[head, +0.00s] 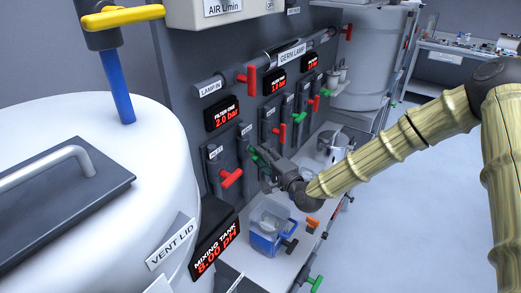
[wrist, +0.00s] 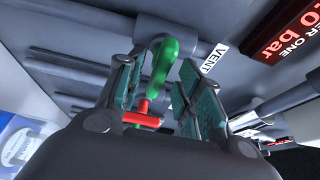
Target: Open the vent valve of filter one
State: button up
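The vent valve's green handle (wrist: 165,62) shows in the wrist view beside the "VENT" label (wrist: 213,57), under the filter one display (wrist: 290,25). My gripper (wrist: 155,68) is open, with one teal-padded finger on each side of the green handle. The handle lies between the fingertips, with gaps visible; how deep it sits between them I cannot tell. In the head view my gripper (head: 264,162) is at the panel, to the lower right of the filter one display (head: 222,113), which reads 2.0 bar. It partly hides the green handle there.
A red handle (head: 231,178) is just left of my gripper; a red T-handle (wrist: 145,112) shows behind the fingers. Other red and green valves (head: 282,133) line the panel to the right. A blue container (head: 266,240) stands below. The white mixing tank (head: 90,120) fills the left.

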jog(key=shift+x, duration=1.1)
jog(key=shift+f, duration=0.1)
jog(key=shift+c, duration=0.4)
grip_shut()
jog(key=shift+f, duration=0.1)
